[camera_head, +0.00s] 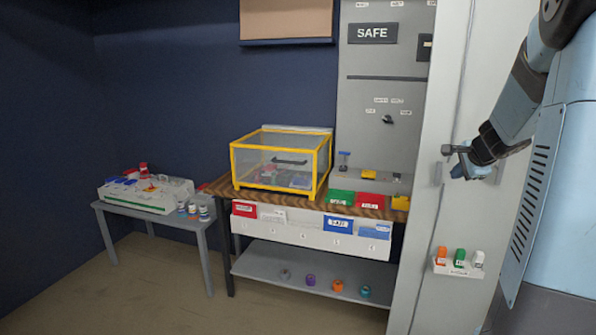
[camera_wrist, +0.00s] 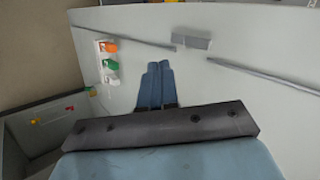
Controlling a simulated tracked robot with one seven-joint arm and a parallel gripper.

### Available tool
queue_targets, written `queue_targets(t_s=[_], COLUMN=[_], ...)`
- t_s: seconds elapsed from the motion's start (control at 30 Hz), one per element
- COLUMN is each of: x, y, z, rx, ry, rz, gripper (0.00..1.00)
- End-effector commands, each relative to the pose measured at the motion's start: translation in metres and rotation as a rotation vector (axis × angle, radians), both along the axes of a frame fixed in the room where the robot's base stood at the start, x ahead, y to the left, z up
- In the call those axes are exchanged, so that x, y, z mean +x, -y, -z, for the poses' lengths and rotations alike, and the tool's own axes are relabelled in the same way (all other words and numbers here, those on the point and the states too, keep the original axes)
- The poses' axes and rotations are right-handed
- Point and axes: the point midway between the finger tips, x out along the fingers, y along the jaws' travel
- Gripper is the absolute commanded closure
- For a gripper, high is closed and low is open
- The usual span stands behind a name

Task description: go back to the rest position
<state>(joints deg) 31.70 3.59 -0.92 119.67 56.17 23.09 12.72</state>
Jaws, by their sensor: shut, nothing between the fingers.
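My gripper (camera_head: 462,160) is raised at the right of the head view, in front of a tall pale panel (camera_head: 425,215). In the wrist view, the two blue fingers of my gripper (camera_wrist: 159,66) lie side by side, shut and empty. They point toward the pale panel (camera_wrist: 225,45), where a small grey block (camera_wrist: 183,40) sits beyond the tips between two thin grey rods. I cannot tell the exact gap between the fingertips and the panel.
A small rack (camera_head: 458,267) with orange, green and white pieces is fixed low on the panel. A yellow-framed clear box (camera_head: 280,160) stands on the wooden bench, above a lower shelf (camera_head: 262,268). A grey side table (camera_head: 200,226) stands at left. The floor in front is clear.

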Motion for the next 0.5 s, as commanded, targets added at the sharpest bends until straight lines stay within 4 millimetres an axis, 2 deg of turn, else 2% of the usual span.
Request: queue_targets(t_s=[0.03,0.2,0.37,0.5], x=[-0.006,-0.037,-0.077,-0.119], y=[-0.023,-0.097,-0.156,-0.199], z=[-0.010,-0.033,-0.046,-0.052], rx=[-0.028,-0.144,-0.259,-0.368], ry=[-0.003,-0.039,-0.077,-0.113], rz=[-0.062,-0.298,-0.509,-0.683], gripper=[1.00,1.00,1.00,1.00])
